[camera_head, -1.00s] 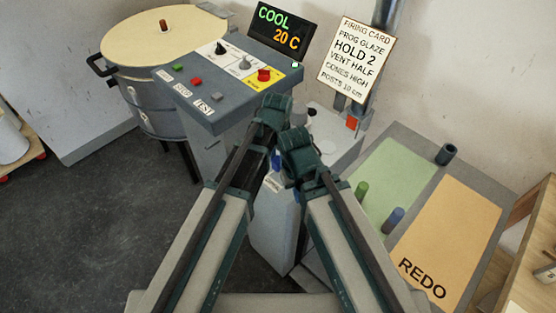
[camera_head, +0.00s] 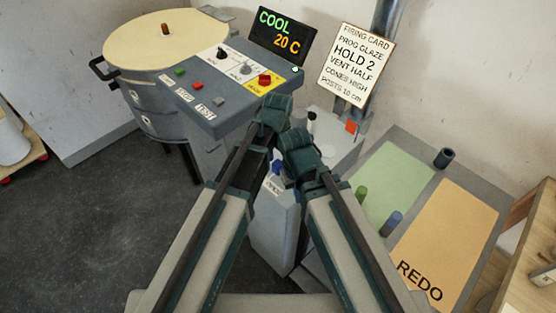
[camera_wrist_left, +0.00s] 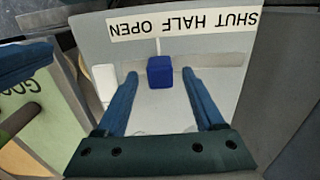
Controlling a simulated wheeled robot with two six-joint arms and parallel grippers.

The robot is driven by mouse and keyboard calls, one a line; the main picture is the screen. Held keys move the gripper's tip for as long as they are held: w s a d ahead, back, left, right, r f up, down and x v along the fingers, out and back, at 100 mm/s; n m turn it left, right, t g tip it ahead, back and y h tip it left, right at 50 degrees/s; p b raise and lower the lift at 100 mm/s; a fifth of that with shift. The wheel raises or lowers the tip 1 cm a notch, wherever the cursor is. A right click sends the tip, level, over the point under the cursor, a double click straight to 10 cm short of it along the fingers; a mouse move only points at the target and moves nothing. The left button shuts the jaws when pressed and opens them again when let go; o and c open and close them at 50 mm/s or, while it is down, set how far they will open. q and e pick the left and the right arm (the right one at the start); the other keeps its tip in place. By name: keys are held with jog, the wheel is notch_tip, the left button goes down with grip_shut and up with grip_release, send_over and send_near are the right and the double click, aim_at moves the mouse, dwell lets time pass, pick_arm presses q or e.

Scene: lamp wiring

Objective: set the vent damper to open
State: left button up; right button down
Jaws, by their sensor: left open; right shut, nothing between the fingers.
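The damper control is a blue knob (camera_wrist_left: 159,72) in a slot of a pale panel (camera_wrist_left: 215,95) in the left wrist view. A label strip (camera_wrist_left: 183,24) reads SHUT HALF OPEN, upside down in this view, with OPEN at the left. The knob and a thin white stem stand between the OPEN and HALF words. My left gripper (camera_wrist_left: 160,80) is open, its two blue fingers on either side of the knob with gaps showing.
A kiln (camera_head: 165,40) and a grey control panel (camera_head: 225,85) stand at the left, with a display (camera_head: 282,37) reading COOL 20 C. The firing card (camera_head: 356,62) says VENT HALF. A tray with green (camera_head: 395,180) and orange (camera_head: 445,240) areas lies at the right.

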aim_at(278, 163)
pick_arm(q)
notch_tip(278, 163, up, 12)
jog(key=p, duration=1.1)
jog(key=n, duration=1.8)
jog(key=shift+f, duration=0.1)
